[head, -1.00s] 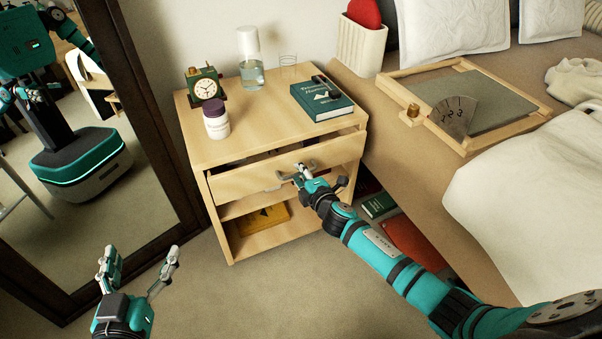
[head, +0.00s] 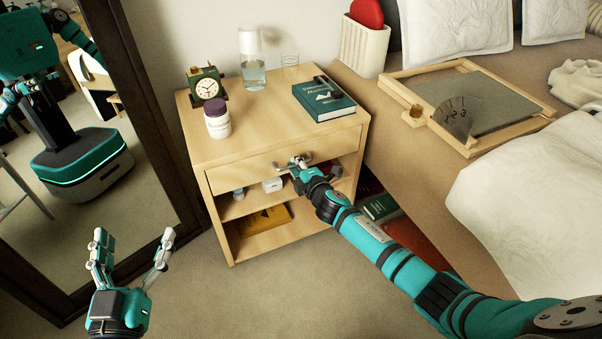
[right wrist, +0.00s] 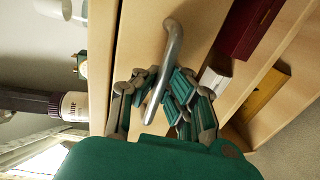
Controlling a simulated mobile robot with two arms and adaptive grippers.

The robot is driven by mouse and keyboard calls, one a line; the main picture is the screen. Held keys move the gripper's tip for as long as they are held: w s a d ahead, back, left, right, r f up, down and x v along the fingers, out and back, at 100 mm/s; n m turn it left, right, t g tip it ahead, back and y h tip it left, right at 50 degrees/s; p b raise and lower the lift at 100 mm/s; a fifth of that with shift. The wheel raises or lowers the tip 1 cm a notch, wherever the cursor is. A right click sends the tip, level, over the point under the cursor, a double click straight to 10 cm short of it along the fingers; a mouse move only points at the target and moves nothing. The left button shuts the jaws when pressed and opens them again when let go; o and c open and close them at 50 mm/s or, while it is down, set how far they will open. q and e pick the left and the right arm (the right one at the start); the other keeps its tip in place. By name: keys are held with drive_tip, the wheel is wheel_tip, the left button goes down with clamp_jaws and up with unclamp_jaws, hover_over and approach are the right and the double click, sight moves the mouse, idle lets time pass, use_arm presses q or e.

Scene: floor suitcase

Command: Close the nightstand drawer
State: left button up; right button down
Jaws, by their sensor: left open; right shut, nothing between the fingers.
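The wooden nightstand (head: 200,145) stands against the wall, and its drawer front (head: 240,175) looks flush with the body, with no gap visible above it. The curved metal handle (right wrist: 170,50) runs past the fingers in the right wrist view. My right gripper (head: 300,166) is at the drawer front by the handle, fingers shut with nothing between them; it also shows in the right wrist view (right wrist: 160,92). Whether it touches the handle or the front I cannot tell exactly. My left gripper (head: 132,240) is open and empty above the floor, left of the nightstand.
A clock (head: 207,88), pill bottle (head: 217,118), clear bottle (head: 252,68) and teal book (head: 322,100) stand on the top. Small items and a yellow book (head: 265,220) lie on the open shelves. The bed (head: 410,165) is at right, a mirror (head: 90,150) at left.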

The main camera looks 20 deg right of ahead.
drive_tip(key=c, duration=2)
unclamp_jaws()
drive_tip(key=shift+w, duration=0.1)
drive_tip(key=o, duration=0.6)
drive_tip(key=v, duration=1.2)
drive_tip(key=shift+a, duration=0.1)
